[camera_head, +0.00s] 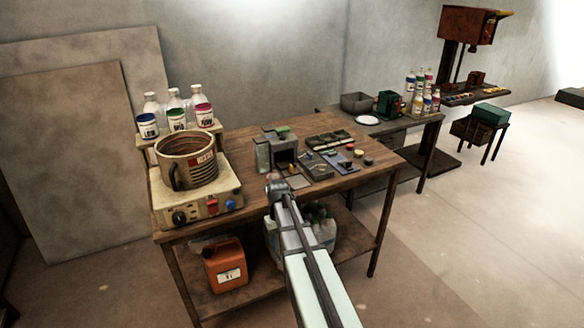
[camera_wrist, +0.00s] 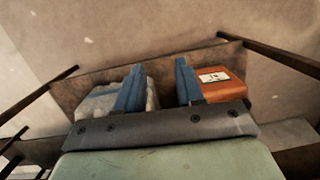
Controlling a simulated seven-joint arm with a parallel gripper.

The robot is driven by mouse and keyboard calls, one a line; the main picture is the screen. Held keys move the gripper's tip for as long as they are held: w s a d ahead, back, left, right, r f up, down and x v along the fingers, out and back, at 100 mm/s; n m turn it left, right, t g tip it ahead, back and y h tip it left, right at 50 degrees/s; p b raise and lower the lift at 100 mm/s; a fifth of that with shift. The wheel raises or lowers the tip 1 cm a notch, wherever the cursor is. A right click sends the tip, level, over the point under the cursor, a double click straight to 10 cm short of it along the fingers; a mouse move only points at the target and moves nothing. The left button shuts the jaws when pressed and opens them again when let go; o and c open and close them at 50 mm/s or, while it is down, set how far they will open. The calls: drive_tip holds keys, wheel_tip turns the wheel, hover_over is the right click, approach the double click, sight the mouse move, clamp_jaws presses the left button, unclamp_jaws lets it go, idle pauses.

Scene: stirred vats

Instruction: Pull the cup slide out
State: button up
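A small grey boxy device (camera_head: 284,147) with a green part on top and a dark front opening stands on the wooden table. A flat piece (camera_head: 298,181) lies low at its front; I cannot tell for certain whether it is the cup slide. My gripper (camera_head: 275,186) is at the front edge of the table, in front of and a little left of that flat piece, and apart from the device as far as I can see. In the wrist view my gripper's (camera_wrist: 159,72) two blue fingers stand apart with nothing between them. The device does not show there.
A large pot (camera_head: 187,160) sits on a hot plate (camera_head: 195,203) at the left. A panel with knobs (camera_head: 345,162) lies right of the device. On the lower shelf stand an orange canister (camera_head: 226,266), also in the wrist view (camera_wrist: 221,88), and pale containers (camera_wrist: 105,101).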

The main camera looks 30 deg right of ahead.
drive_tip(key=w+d+r+t, duration=0.1)
drive_tip(key=w+d+r, duration=0.2)
drive_tip(key=r, duration=0.3)
drive_tip(key=w+d+r+t, duration=0.1)
drive_tip(key=w+d+r, duration=0.15)
drive_tip(key=r, duration=0.35)
drive_tip(key=t, duration=0.4)
approach(292, 166)
drive_tip(key=x, duration=0.9)
drive_tip(key=shift+w+f, duration=0.1)
drive_tip(key=shift+f, duration=0.3)
clamp_jaws()
